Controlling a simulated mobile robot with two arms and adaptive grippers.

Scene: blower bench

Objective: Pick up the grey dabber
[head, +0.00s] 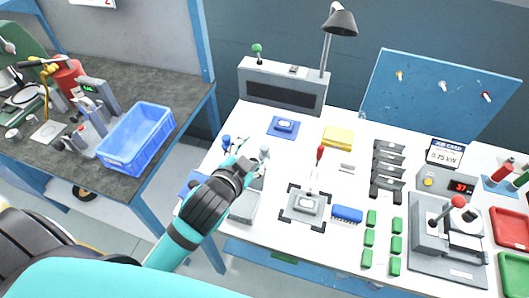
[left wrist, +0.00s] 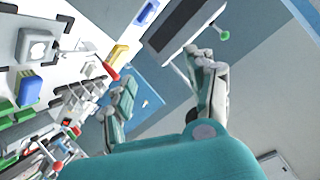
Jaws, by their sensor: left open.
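My left gripper (head: 250,153) is over the left part of the white bench, its fingers apart. In the left wrist view the two fingers (left wrist: 165,72) stand wide apart with nothing between them. A small grey rounded piece (head: 265,153) shows right beside the fingers in the head view; it may be the grey dabber or a fingertip, and I cannot tell which. I cannot make out the dabber in the left wrist view. Blue-topped pieces (head: 226,142) stand just left of the gripper. My right gripper is not in view.
A grey tray (head: 243,207) lies below the gripper. A framed grey workpiece (head: 306,204), a red-handled tool (head: 320,154) and a blue brush (head: 347,214) are to its right. A grey box (head: 283,92) and lamp (head: 340,22) stand behind. A blue crate (head: 136,138) is on the side table.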

